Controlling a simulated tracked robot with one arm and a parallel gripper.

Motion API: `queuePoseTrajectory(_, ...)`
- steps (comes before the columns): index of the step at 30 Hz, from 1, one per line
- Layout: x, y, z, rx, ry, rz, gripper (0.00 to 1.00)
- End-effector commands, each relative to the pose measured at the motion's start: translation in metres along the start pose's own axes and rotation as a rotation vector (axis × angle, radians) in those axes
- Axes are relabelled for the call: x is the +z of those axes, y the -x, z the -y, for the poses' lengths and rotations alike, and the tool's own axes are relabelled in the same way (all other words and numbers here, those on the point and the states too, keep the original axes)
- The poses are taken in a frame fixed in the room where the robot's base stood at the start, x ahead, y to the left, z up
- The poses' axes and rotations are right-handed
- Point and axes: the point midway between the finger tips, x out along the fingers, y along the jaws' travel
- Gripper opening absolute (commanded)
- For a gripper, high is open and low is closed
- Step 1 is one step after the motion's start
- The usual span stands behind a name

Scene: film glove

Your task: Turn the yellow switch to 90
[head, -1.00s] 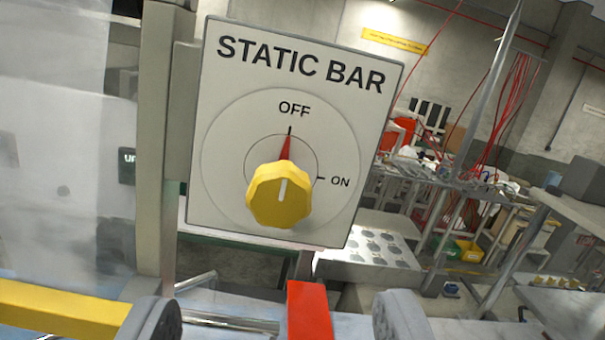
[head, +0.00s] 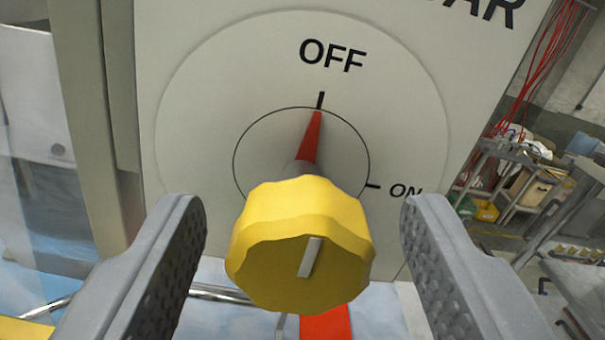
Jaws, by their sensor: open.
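The yellow switch (head: 300,240) is a faceted knob with a white line on its face. It stands out from a light panel (head: 210,110) marked with a dial circle. Its red pointer (head: 311,135) points up at the OFF mark; the ON mark (head: 405,190) is to the right. My gripper (head: 303,215) is open, with one grey finger on each side of the knob. Gaps show between the knob and both fingers, so neither appears to touch it. Most of the panel's title is out of the picture.
A grey post (head: 95,110) stands left of the panel, with a clear sheet beyond it. A red piece (head: 326,323) shows below the knob. At the right background are a metal bench (head: 500,160) and red cables (head: 550,50).

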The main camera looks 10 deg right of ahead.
Motion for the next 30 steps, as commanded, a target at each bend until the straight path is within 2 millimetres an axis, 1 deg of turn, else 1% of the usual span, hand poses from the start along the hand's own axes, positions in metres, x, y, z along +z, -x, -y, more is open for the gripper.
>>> queuePoseTrajectory(3, 0.000, -0.008, 0.001, -0.002, 0.001, 0.002, 0.55)
queuePoseTrajectory(7, 0.000, -0.013, 0.001, -0.003, 0.001, 0.001, 0.55)
queuePoseTrajectory(19, 0.000, -0.015, 0.001, -0.002, 0.000, 0.000, 0.55)
queuePoseTrajectory(20, 0.000, -0.015, 0.001, -0.002, 0.000, 0.000, 0.47)
queuePoseTrajectory(21, 0.000, -0.015, 0.001, -0.002, 0.000, 0.000, 0.36)
queuePoseTrajectory(24, 0.000, -0.015, 0.001, -0.002, 0.000, 0.000, 0.11)
queuePoseTrajectory(30, 0.000, -0.015, 0.001, -0.003, -0.005, 0.000, 0.11)
